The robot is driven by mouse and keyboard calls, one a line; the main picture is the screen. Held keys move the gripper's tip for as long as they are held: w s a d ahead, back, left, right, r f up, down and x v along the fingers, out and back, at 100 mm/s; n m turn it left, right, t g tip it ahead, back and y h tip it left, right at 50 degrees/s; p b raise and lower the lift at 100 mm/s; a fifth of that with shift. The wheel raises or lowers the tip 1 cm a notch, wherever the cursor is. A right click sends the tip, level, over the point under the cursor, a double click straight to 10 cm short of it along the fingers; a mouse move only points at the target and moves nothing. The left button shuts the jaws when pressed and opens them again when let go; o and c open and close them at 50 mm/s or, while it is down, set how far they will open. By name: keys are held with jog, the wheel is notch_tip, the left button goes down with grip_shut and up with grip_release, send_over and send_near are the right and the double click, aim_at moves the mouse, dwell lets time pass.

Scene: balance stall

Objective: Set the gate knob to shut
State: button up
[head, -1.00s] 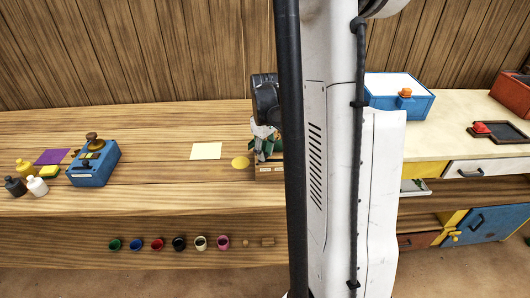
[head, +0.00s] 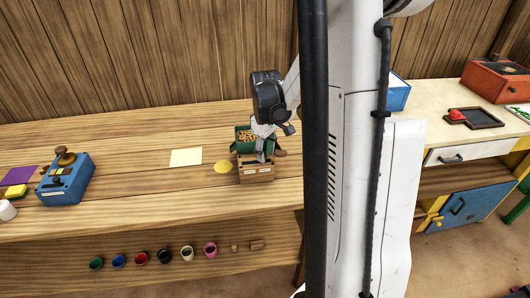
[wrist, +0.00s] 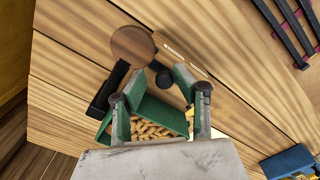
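A small wooden dispenser (head: 256,173) with pale labels on its front stands on the long bench, with a green hopper (head: 240,147) of tan pellets on top. In the head view my gripper (head: 264,152) points down at the hopper. In the wrist view the green hopper (wrist: 153,108) and its pellets lie between my spread fingers (wrist: 160,72). A round black knob (wrist: 164,79) shows between the fingertips, with no visible grip on it. A wooden disc (wrist: 132,46) and a black bar (wrist: 107,90) are beside it. I cannot tell which part is the gate knob or its setting.
A yellow disc (head: 223,167) and a cream sheet (head: 186,157) lie left of the dispenser. A blue box with a brown knob (head: 66,180) stands farther left. Several coloured cups line the shelf below. A second counter with a red box (head: 495,82) is at right.

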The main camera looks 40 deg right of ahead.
jog(key=shift+o, duration=0.4)
jog(key=shift+r, duration=0.1)
jog(key=shift+r, duration=0.3)
notch_tip(320, 180, up, 11)
jog(key=shift+a+r, duration=0.1)
jog(key=shift+a, duration=0.05)
dwell(0.4)
